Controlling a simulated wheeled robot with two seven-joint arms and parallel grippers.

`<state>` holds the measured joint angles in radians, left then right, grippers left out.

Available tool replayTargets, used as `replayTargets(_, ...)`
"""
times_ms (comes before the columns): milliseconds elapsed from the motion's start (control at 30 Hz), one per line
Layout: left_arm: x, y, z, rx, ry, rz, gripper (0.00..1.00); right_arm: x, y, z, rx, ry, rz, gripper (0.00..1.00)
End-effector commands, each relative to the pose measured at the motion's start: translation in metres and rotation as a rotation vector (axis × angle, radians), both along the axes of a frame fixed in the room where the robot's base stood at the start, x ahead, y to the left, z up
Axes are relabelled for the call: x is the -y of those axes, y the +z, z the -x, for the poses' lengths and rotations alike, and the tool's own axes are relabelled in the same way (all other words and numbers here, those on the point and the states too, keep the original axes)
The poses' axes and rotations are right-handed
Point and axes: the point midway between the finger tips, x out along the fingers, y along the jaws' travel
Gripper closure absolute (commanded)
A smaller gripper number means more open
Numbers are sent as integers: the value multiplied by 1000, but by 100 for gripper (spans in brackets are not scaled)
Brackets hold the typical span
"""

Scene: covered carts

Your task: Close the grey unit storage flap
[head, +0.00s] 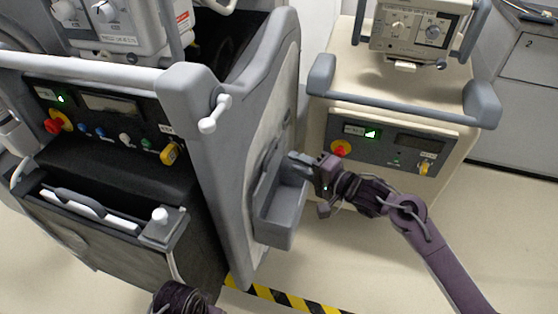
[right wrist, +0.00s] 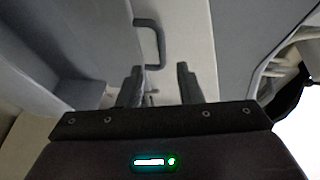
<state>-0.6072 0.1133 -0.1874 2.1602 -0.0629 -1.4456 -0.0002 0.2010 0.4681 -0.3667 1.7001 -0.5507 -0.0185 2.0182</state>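The grey unit (head: 215,140) stands at the left, its light side panel facing right. A grey box-shaped storage flap (head: 275,228) juts out low on that panel, its top open. My right gripper (head: 297,160) is at the upper edge of the flap, close to the panel; contact cannot be told. In the right wrist view its two fingers (right wrist: 159,85) are apart with nothing between them. A grey bracket-shaped handle (right wrist: 160,45) lies beyond them on a pale surface. My left gripper is not visible; only a dark arm part shows at the bottom edge.
A beige cart (head: 400,95) with a grey rail and a control panel stands behind my right arm. The grey unit's front has a black panel with knobs and a bin (head: 105,225). Yellow-black tape (head: 285,297) marks the floor.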

Motion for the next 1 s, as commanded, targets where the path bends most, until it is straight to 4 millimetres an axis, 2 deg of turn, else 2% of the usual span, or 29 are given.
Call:
replayTargets(200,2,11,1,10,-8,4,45,-21,-2,-16,-2,3,-6,68)
replayTargets(500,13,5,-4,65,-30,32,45,-52,-9,-44,-1,2,-6,68)
replayTargets(867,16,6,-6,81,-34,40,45,-58,-9,-49,-3,0,-3,68)
replayTargets(900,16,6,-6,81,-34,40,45,-58,-10,-49,-3,0,-3,69)
replayTargets(1000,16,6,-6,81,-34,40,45,-58,-10,-49,-3,0,-3,82)
